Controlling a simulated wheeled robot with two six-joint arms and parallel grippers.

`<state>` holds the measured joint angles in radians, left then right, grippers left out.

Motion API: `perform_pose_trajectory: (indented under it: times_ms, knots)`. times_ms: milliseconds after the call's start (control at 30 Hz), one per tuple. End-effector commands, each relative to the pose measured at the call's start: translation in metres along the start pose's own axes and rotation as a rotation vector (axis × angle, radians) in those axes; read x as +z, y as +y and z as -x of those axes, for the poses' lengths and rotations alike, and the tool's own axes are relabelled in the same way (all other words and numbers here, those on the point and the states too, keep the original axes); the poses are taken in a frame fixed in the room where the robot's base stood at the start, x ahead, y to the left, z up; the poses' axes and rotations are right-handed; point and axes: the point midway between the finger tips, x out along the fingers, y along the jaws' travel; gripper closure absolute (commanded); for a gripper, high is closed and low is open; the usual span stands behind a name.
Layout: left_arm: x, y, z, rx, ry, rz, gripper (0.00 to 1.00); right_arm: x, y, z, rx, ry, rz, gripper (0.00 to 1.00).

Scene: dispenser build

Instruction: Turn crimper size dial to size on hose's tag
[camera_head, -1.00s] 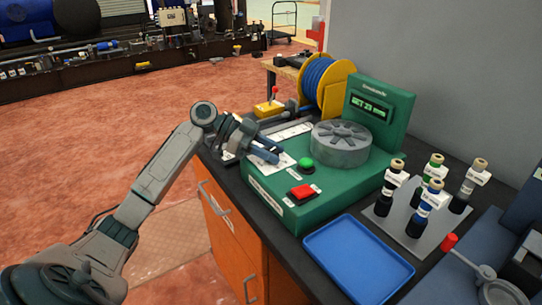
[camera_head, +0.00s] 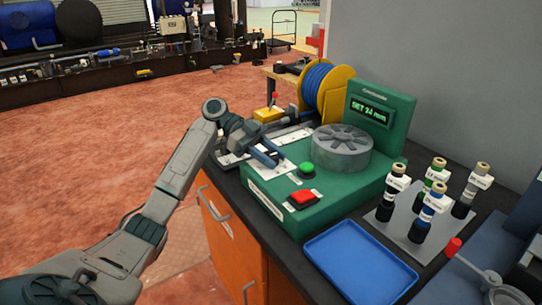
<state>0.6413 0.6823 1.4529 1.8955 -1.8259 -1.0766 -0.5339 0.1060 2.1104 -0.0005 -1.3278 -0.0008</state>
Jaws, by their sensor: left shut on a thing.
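The green crimper (camera_head: 340,197) stands on the dark bench with its round grey die head (camera_head: 342,147) on top. Its screen (camera_head: 370,113) reads "SET" and a size in mm, seemingly 24 or 34; the digits are small. My left gripper (camera_head: 268,155) reaches in from the left over the crimper's left part, above a white plate (camera_head: 283,167). It is shut on what appears to be the size dial, which the fingers hide. No readable hose tag shows; white labels by the gripper are too small to read. My right gripper is out of view.
A green button (camera_head: 306,170) and red button (camera_head: 303,198) are on the crimper's front. A blue tray (camera_head: 358,266) lies in front. Several tagged bottle-like fittings stand on a grey plate (camera_head: 407,234) at right. A blue hose reel (camera_head: 326,87) stands behind.

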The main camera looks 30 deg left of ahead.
Motion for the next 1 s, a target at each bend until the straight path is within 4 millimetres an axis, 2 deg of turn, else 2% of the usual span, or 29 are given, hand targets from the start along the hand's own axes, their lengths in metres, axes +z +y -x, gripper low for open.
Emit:
perform_pose_trajectory:
  times_ms: [67,100,200,567,667,800,1000]
  knots:
    - [0.001,0.000,0.000,0.001,-0.001,0.001,0.89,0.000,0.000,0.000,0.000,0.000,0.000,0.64]
    - [0.001,0.000,0.000,0.000,-0.001,0.001,0.62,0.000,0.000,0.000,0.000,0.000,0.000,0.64]
    - [0.001,0.000,0.000,0.000,-0.001,0.001,0.44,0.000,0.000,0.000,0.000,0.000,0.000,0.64]
    - [0.001,0.000,0.005,-0.002,-0.001,0.001,0.44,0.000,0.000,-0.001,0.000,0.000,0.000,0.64]
    - [0.001,-0.001,0.019,-0.004,-0.002,0.002,0.44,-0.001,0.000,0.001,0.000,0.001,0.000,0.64]
    - [0.001,-0.001,0.047,-0.004,-0.001,0.002,0.44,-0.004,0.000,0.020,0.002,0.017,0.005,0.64]
    - [0.001,0.000,0.085,-0.004,0.000,0.002,0.44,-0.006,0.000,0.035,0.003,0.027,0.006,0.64]
